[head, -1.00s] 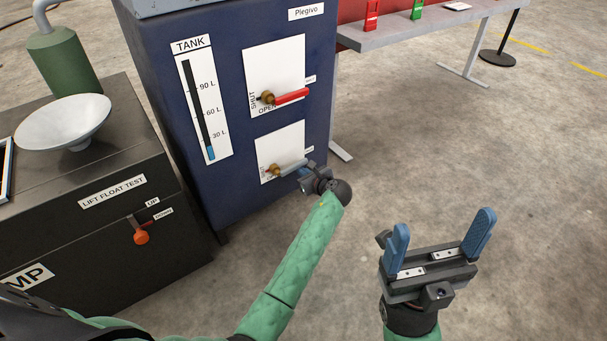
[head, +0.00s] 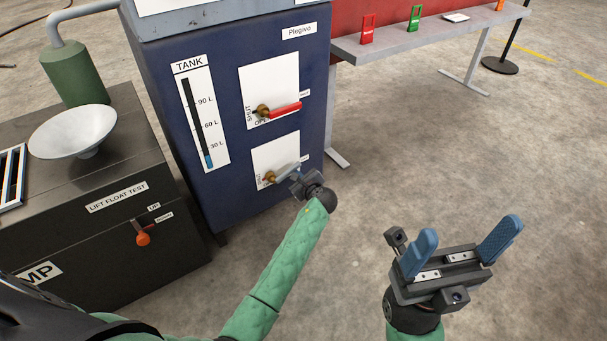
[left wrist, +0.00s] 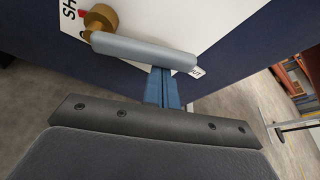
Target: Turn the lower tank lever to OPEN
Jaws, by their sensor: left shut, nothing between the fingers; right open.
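The lower tank lever (head: 285,171) has a grey handle on a brass hub and sits on a white plate (head: 280,150) on the blue tank cabinet. Its handle points right, tilted slightly up in the head view. My left gripper (head: 297,180) is shut and empty at the handle's outer end. In the left wrist view its blue fingers (left wrist: 162,88) are together, beside the grey handle (left wrist: 145,50) near its free end; whether they touch is unclear. The plate's lettering is partly hidden. My right gripper (head: 470,255) is open and empty, away from the cabinet.
The upper lever (head: 285,109) is red and points right, above the lower one. A black lift float test box (head: 110,230) with an orange-knobbed lever (head: 143,239) stands at left. A grey bench (head: 400,43) is at the back right.

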